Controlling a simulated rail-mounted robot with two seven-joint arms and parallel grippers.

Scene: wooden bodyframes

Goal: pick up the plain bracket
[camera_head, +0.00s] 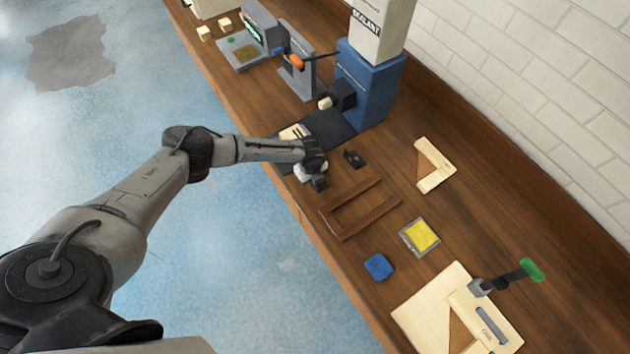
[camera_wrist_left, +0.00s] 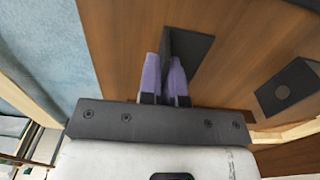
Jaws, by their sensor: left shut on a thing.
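My left gripper (camera_head: 319,180) is low over the near part of the wooden bench. In the left wrist view its two purple fingers (camera_wrist_left: 164,75) are shut on a dark grey bracket (camera_wrist_left: 188,48), one finger on each side of its upright part. No hole shows on the visible face of this plain bracket. Whether it touches the bench I cannot tell. A second dark bracket (camera_head: 353,158), with a dark round mark on its face, stands apart to the right; it also shows in the left wrist view (camera_wrist_left: 288,88). My right gripper is in neither view.
A brown wooden frame (camera_head: 382,187) lies close to the right of the gripper. A black mat (camera_head: 337,125) and blue sealant machine (camera_head: 368,85) stand behind. A pale corner frame (camera_head: 436,178), yellow pad (camera_head: 421,236), blue block (camera_head: 378,267) and green-handled clamp (camera_head: 531,270) lie further right.

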